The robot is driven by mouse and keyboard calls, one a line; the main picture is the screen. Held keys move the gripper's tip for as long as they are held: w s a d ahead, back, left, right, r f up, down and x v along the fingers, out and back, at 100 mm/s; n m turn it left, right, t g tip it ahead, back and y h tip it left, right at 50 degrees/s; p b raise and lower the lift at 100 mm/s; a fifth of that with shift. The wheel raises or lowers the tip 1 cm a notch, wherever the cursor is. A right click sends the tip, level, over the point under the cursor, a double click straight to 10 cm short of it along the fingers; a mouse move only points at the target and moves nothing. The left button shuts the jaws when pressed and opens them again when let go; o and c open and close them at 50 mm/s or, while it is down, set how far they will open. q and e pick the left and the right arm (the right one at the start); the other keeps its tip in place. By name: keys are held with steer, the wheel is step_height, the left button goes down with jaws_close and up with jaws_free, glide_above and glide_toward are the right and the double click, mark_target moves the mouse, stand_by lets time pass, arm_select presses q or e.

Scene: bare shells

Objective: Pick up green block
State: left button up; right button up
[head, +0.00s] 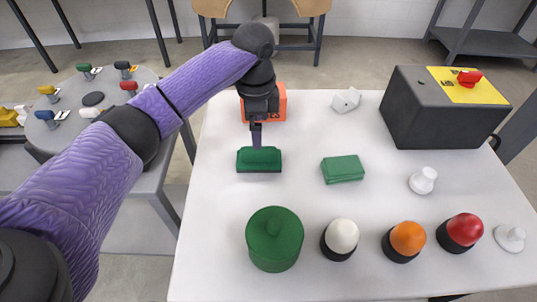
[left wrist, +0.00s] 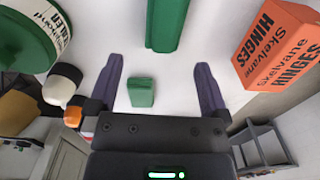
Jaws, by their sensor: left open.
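Two green block-like things lie on the white table. The left green piece (head: 259,160) is long, with a darker lower edge. The right green block (head: 343,169) is a plain box set slightly askew. My left gripper (head: 256,143) is open and points down at the left piece's back edge, overlapping it in the head view; I cannot tell whether they touch. In the left wrist view, a large green piece (left wrist: 166,22) shows at the top edge, and a smaller green block (left wrist: 141,92) shows between the open fingers (left wrist: 161,85), farther off. Nothing is held.
An orange hinges box (head: 270,107) stands close behind my gripper. A green lidded canister (head: 274,240) and white (head: 342,236), orange (head: 407,239) and red (head: 464,230) capped pieces line the front. A black-and-yellow box (head: 440,108) stands back right. Table between the green pieces is clear.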

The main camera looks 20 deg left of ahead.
mark_target(260, 155)
arm_select(q)
steer(key=shift+w+f+b, duration=0.2)
steer(key=shift+f, duration=0.35)
steer(key=shift+w+f+b, duration=0.2)
steer(key=shift+f, duration=0.3)
step_height(260, 155, down, 9)
steer(key=b, duration=0.5)
steer(key=shift+a, duration=0.1)
arm_select(e)
step_height(260, 155, down, 6)
steer(key=s, duration=0.1)
arm_select(q)
steer(key=shift+r, duration=0.1)
steer(key=shift+c, duration=0.5)
steer(key=c, duration=1)
steer(key=shift+r, duration=0.25)
steer(key=shift+c, duration=0.2)
step_height(260, 155, up, 9)
steer(key=p, duration=0.5)
steer(key=shift+r, duration=0.35)
steer(key=shift+f, duration=0.1)
arm_select(e)
steer(key=r, duration=0.2)
steer(key=w+r, duration=0.1)
steer(key=r, duration=0.1)
steer(key=shift+d+r, duration=0.2)
steer(key=shift+r, duration=0.05)
